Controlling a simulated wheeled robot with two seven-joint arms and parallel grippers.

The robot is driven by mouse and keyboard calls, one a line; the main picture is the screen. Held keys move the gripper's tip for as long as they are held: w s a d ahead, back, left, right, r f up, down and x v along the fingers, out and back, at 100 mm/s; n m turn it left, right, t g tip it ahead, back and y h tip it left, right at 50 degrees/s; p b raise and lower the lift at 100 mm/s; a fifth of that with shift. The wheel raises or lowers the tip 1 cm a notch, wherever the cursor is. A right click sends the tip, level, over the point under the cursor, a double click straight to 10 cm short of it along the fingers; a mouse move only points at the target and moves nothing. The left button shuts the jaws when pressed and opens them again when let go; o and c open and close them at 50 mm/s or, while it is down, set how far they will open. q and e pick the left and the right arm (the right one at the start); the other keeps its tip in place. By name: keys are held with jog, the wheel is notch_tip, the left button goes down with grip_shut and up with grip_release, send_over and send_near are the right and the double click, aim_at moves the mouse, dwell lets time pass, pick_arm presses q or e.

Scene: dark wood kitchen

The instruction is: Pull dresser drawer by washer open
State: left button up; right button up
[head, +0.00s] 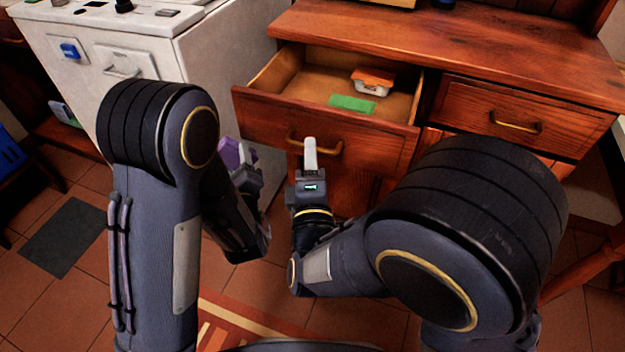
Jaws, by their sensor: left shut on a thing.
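The dresser drawer (375,150) by the white washer (130,55) stands pulled out, its inside showing from above. Its curved brass handle (328,152) is on the front. My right gripper (310,150) is at this handle, its pale finger upright in front of the handle's middle. I see it edge-on, so whether it is shut around the handle is unclear. My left gripper (247,165) is left of the handle, below the drawer's left corner. It is shut on a small purple thing (230,153), mostly hidden by the gripper.
Inside the drawer are a white tub with an orange top (373,82) and a green flat item (352,103). A second, closed drawer (510,115) is at the right. A striped rug (240,325) lies on the tiled floor.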

jog(key=v, duration=1.1)
